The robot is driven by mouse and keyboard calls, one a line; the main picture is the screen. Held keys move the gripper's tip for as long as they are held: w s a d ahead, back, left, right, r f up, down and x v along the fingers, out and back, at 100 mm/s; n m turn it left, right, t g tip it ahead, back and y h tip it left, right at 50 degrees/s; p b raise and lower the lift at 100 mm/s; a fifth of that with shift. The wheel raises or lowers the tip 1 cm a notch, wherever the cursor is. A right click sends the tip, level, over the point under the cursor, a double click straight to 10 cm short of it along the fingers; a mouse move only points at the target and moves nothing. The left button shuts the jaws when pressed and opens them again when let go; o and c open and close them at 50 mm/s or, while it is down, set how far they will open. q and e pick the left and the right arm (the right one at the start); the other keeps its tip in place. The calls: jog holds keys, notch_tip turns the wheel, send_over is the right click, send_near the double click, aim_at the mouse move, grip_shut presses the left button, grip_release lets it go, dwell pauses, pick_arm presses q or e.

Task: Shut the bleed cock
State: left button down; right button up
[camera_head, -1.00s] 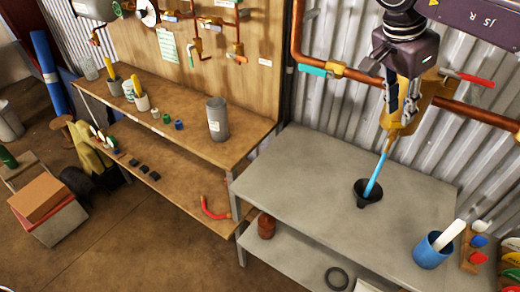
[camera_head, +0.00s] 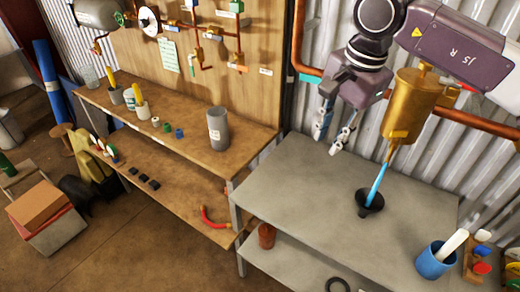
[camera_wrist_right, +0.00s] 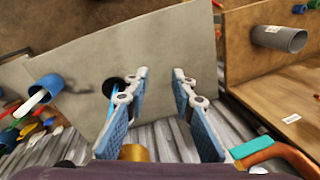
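A brass body (camera_head: 412,105) hangs by the copper pipe on the corrugated wall, with a small yellowish piece low on its front. I cannot tell for sure which part is the bleed cock. A blue stream (camera_head: 377,183) runs from its spout into a black funnel (camera_head: 370,203) on the grey table (camera_head: 310,190). My right gripper (camera_head: 333,130) is open and empty, left of the brass body and apart from it. In the right wrist view, its blue-padded fingers (camera_wrist_right: 160,80) are spread with nothing between them. My left gripper is not in view.
A copper pipe (camera_head: 458,117) crosses behind the gripper; a teal handle (camera_wrist_right: 252,145) sits on it in the wrist view. A blue cup (camera_head: 434,261) and coloured items stand at the table's right. A grey cylinder (camera_head: 217,130) stands on the wooden bench. The table's left half is clear.

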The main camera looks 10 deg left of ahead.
jog(key=s+a+r+n+g+y, duration=0.1)
jog(key=s+a+g+y, duration=0.1)
jog(key=s+a+y, duration=0.6)
jog(key=shift+s+a+r+n+g, duration=0.35)
jog(key=shift+s+a, duration=0.6)
jog(key=shift+a, duration=1.2)
jog(key=shift+o, duration=0.7)
jog(key=shift+f, duration=0.1)
